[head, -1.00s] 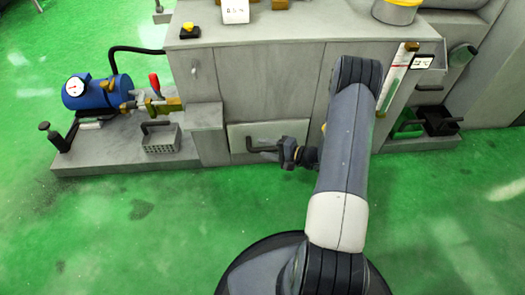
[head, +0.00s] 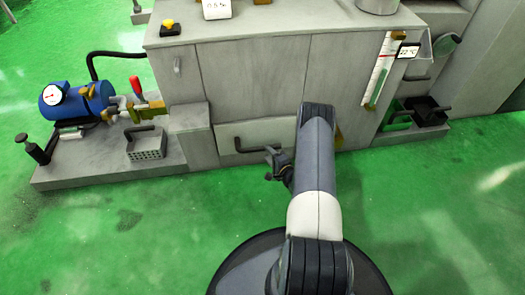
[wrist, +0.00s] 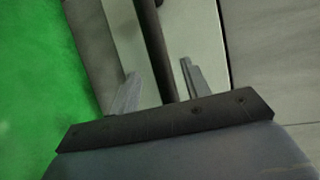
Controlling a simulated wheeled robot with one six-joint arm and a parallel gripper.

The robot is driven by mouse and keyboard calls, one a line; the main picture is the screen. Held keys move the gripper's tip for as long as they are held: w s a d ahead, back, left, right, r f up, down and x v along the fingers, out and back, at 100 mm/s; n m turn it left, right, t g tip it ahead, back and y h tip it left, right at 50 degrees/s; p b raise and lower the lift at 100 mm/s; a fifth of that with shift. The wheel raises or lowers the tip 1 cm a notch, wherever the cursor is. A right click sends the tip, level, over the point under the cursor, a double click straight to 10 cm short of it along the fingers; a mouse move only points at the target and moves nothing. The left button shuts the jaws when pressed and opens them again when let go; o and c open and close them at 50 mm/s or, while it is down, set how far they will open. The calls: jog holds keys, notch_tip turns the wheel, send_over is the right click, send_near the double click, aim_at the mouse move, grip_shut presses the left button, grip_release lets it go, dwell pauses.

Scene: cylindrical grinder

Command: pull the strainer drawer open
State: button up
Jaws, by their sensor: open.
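The strainer drawer (head: 255,131) is a pale panel low on the front of the grey machine. It looks shut or nearly so. Its dark bar handle (head: 245,150) runs across its lower part. My gripper (head: 270,162) is at the right part of the handle, partly hidden by my arm. In the wrist view, the two fingers of my gripper (wrist: 160,88) stand apart. The dark handle bar (wrist: 156,45) runs between them, with visible gaps on both sides. The pale drawer front (wrist: 194,35) lies behind it.
A perforated basket with a handle (head: 147,150) sits on the plinth at left, near a blue pump (head: 75,101). A grey block (head: 188,135) juts out left of the drawer. The green floor in front is clear.

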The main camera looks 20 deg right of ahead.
aim_at(263, 149)
jog(key=b+x, duration=0.1)
jog(key=x, duration=0.4)
grip_shut()
dwell(0.4)
